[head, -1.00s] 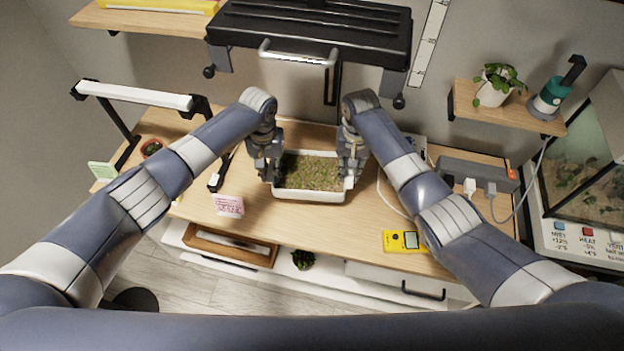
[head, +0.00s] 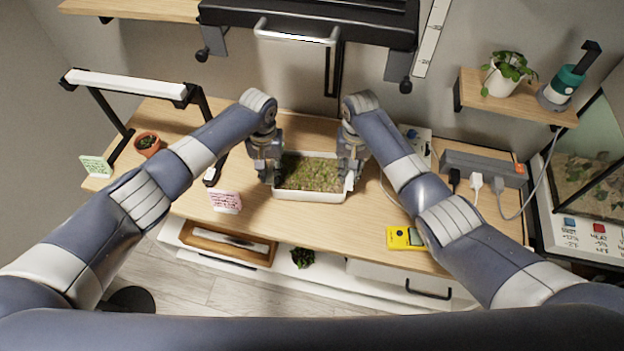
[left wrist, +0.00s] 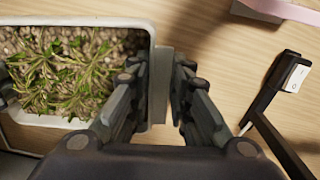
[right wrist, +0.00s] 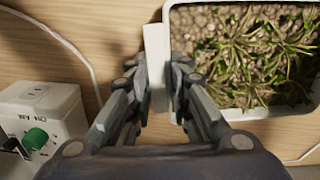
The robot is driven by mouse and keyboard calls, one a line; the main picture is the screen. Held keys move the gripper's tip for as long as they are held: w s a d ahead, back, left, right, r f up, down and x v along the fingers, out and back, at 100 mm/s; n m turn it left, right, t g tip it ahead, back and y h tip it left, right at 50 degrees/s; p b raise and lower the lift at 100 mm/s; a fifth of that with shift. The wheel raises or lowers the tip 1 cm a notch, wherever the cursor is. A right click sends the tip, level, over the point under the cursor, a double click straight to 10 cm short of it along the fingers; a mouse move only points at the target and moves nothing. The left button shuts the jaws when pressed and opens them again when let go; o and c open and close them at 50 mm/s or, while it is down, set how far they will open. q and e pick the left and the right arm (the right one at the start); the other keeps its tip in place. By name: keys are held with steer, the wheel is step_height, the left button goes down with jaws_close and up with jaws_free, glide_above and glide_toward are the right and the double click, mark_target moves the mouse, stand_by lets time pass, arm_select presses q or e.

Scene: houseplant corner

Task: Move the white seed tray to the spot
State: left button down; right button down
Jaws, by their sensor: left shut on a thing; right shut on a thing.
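The white seed tray (head: 311,195) with green seedlings on gravelly soil is in the middle of the wooden table. My left gripper (head: 270,172) is shut on the tray's left end. In the left wrist view the left fingers (left wrist: 160,95) close around a handle tab (left wrist: 162,80) on the tray's side. My right gripper (head: 349,174) is shut on the right end, and in the right wrist view its fingers (right wrist: 160,88) close around the other tab (right wrist: 155,60). I cannot tell whether the tray touches the table. No marked spot is clearly visible.
A pink card (head: 225,201) stands left of the tray. A lamp frame (head: 125,84) and potted plant (head: 147,143) are further left. A yellow meter (head: 404,238), cable and power strip (head: 483,168) are right. A white control box (right wrist: 40,115) is near my right gripper.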

arm_select(q)
steer(key=shift+a+f, duration=0.15)
steer(key=shift+f, duration=0.25)
arm_select(e)
steer(key=shift+d+f, duration=0.15)
steer(key=shift+f, duration=0.3)
arm_select(q)
steer(key=c, duration=1.5)
jaws_free()
steer(key=shift+s, duration=0.1)
arm_select(e)
steer(key=c, duration=1.5)
jaws_free()
steer(key=shift+s+r, duration=0.1)
steer(key=shift+s, duration=0.05)
arm_select(q)
steer(key=shift+o, duration=0.2)
arm_select(e)
steer(key=shift+o, duration=0.2)
arm_select(q)
steer(key=shift+r, duration=0.1)
arm_select(e)
steer(key=shift+r, duration=0.2)
arm_select(q)
step_height(320, 180, up, 12)
arm_select(e)
step_height(320, 180, up, 12)
steer(key=shift+f, duration=0.2)
